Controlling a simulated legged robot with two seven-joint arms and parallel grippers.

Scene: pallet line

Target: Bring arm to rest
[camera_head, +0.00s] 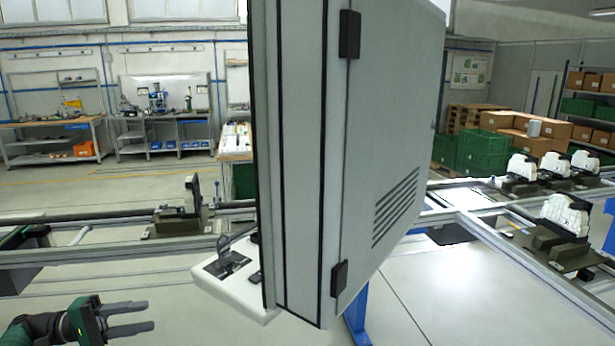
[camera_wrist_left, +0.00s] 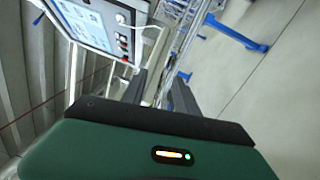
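My left gripper (camera_head: 149,316) is at the lower left of the head view, its dark fingers pointing right. The fingers are apart with nothing between them. In the left wrist view its two fingers (camera_wrist_left: 160,82) also stand apart and empty. It is to the left of a large grey cabinet (camera_head: 370,150), with clear space between them. My right gripper is in neither view.
A white control console (camera_head: 212,284) juts out beside the cabinet; a control panel (camera_wrist_left: 92,22) shows in the left wrist view. Conveyor rails (camera_head: 95,254) cross behind the gripper. Pallet fixtures with white parts (camera_head: 566,212) stand at the right. The floor around the gripper is bare.

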